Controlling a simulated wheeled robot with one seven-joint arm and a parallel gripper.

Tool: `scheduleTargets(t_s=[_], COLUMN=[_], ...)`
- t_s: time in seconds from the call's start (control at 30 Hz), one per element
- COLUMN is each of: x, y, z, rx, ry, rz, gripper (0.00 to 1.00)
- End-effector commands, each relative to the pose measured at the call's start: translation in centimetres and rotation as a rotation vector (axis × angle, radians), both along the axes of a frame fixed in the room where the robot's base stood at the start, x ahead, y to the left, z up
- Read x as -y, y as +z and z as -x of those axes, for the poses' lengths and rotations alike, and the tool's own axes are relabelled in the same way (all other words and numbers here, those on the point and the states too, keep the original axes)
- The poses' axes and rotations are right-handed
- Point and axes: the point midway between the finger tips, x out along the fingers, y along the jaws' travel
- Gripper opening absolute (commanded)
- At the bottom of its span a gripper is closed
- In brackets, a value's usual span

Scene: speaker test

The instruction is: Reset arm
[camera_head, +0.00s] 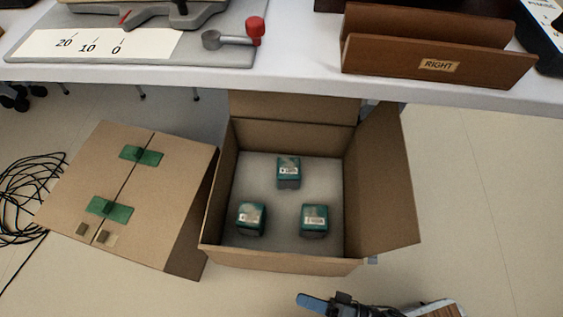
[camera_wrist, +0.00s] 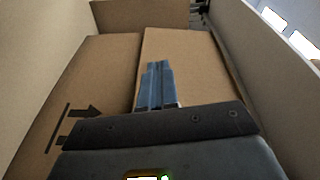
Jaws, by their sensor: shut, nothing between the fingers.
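My gripper (camera_head: 318,303) shows at the bottom edge of the head view, in front of the open cardboard box and to the right of its middle. Its blue fingers (camera_wrist: 157,84) are together in the wrist view, with nothing between them. The rest of my arm is mostly cut off by the lower edge of the head view.
An open cardboard box (camera_head: 290,262) on the floor holds three green cubes (camera_head: 288,171). A closed box (camera_head: 90,180) with green tape stands left of it. Above are a white table edge (camera_head: 290,80), a wooden "RIGHT" holder (camera_head: 437,62) and a scale device (camera_head: 150,45). Cables lie far left.

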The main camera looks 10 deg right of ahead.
Motion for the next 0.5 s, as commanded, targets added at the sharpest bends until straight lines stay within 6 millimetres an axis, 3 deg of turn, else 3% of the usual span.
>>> scheduleTargets(t_s=[0.27, 0.37, 0.5], x=[3.5, 5.1, 7.8], y=[2.4, 3.9, 7.5], z=[-0.2, 0.0, 0.7], rx=[0.159, 0.232, 0.346], ry=[-0.131, -0.197, -0.316], rz=[0.148, 0.23, 0.397], gripper=[0.0, 0.0, 0.0])
